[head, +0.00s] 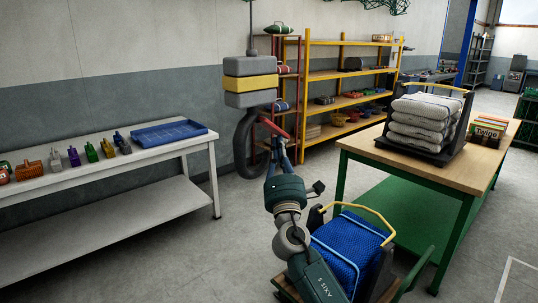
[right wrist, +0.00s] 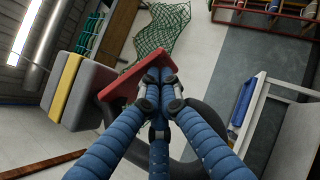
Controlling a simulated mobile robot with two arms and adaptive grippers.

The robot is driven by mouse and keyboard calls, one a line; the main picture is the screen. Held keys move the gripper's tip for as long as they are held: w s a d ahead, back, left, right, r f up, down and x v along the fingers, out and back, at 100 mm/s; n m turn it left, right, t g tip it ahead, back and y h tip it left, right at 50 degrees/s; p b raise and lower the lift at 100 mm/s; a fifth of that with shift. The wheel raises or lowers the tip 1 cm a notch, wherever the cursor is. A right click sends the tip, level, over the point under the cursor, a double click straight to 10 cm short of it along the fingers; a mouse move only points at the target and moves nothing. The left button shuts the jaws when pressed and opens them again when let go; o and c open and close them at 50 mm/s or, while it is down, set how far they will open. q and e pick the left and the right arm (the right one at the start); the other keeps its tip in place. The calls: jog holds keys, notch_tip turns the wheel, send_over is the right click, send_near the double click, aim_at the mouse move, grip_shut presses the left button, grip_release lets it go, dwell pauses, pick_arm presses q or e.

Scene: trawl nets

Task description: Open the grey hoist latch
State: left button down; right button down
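The hoist block (head: 250,82), grey with a yellow band, hangs from above near the middle of the head view. It also shows at left in the right wrist view (right wrist: 68,90). A red latch bar (head: 267,124) sits just below it and slopes down to the right; in the right wrist view the red piece (right wrist: 118,88) is partly covered by my fingers. I see no separate grey latch. My right gripper (head: 279,137) reaches up to the red bar. Its blue fingers (right wrist: 157,76) are drawn together at the bar. My left gripper is not in view.
A black ring (head: 243,150) hangs below the block. A white bench (head: 100,160) with tools and a blue tray (head: 168,134) is at left. Yellow shelving (head: 307,95) stands behind. A wooden-topped table (head: 432,165) is at right. A crate with blue netting (head: 347,245) stands in front.

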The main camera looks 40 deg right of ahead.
aim_at(286, 135)
jog(key=shift+s+d+r, duration=0.2)
jog(key=shift+d+r, duration=0.9)
jog(key=shift+d, duration=0.05)
jog(key=shift+w+d+r+n+t+y, duration=0.15)
jog(key=shift+d+r+n+t, duration=0.15)
jog(key=shift+r, duration=0.55)
jog(key=shift+s+d+r+n+t+y, duration=0.1)
jog(key=shift+d+r+n+t+y, duration=0.25)
jog(key=shift+r, duration=0.5)
jog(key=shift+w+d+r+n+t, duration=0.15)
jog(key=shift+d+r+n, duration=0.3)
jog(key=shift+r, duration=0.4)
jog(key=shift+r, duration=0.1)
jog(key=v, duration=1.2)
